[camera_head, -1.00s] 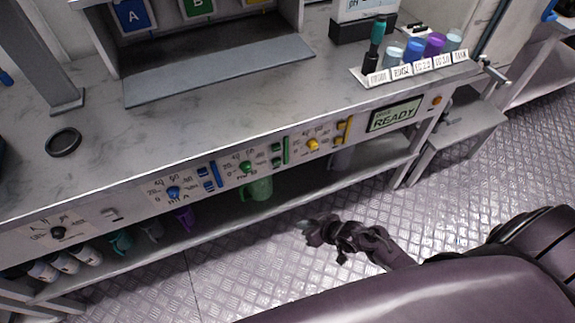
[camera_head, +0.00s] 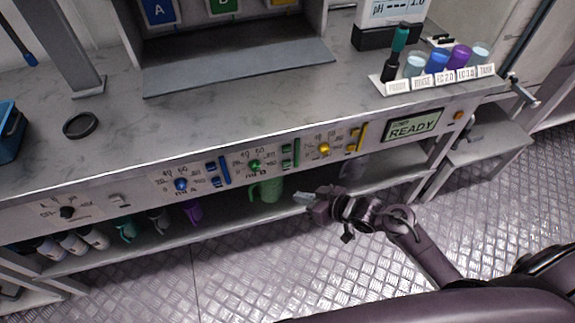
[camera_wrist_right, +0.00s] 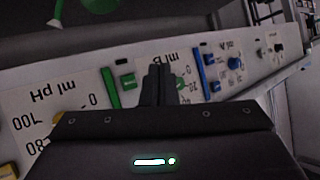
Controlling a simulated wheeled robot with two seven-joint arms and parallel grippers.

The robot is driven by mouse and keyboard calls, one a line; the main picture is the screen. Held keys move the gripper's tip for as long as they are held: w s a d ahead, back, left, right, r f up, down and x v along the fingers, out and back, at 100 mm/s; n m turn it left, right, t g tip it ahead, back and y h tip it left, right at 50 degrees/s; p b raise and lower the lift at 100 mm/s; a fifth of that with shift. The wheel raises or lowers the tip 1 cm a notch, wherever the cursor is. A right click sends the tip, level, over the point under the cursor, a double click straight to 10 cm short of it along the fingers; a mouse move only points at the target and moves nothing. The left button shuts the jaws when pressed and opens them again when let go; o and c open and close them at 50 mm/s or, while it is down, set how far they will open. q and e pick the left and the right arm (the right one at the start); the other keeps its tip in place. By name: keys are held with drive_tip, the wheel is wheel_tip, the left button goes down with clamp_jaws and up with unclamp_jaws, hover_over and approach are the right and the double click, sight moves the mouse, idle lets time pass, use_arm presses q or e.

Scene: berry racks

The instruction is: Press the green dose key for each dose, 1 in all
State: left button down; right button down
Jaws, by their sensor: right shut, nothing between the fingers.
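The front panel carries a green group: a green knob (camera_head: 254,165), small green keys (camera_head: 287,162) and a tall green bar (camera_head: 297,152). I cannot read which of these is the dose key. In the right wrist view, where the lettering is upside down, the green bar (camera_wrist_right: 111,87) and a small green key (camera_wrist_right: 128,81) are left of my fingers. My right gripper (camera_head: 303,199) is shut and empty, in front of and below the green group in the head view. Its fingers (camera_wrist_right: 159,80) partly hide the green knob. My left gripper is out of view.
A display (camera_head: 412,125) reads READY. Blue keys (camera_head: 213,173) and yellow keys (camera_head: 354,140) flank the green group. Below is a shelf with a green mug (camera_head: 266,190) and bottles. Labelled vials (camera_head: 437,62) stand on the counter (camera_head: 200,125). Floor in front is open.

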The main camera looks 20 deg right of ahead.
drive_tip(key=b, duration=0.4)
approach(284, 168)
drive_tip(key=w+a+f, duration=0.1)
drive_tip(key=a+f, duration=0.2)
drive_tip(key=a, duration=0.1)
drive_tip(key=shift+w+d, duration=0.15)
drive_tip(key=shift+w, duration=0.6)
drive_tip(key=shift+w+r, duration=0.1)
idle(0.8)
drive_tip(key=shift+w, duration=0.3)
drive_tip(key=shift+w, duration=0.45)
idle(0.6)
idle(0.4)
drive_tip(key=shift+s+p, duration=0.9)
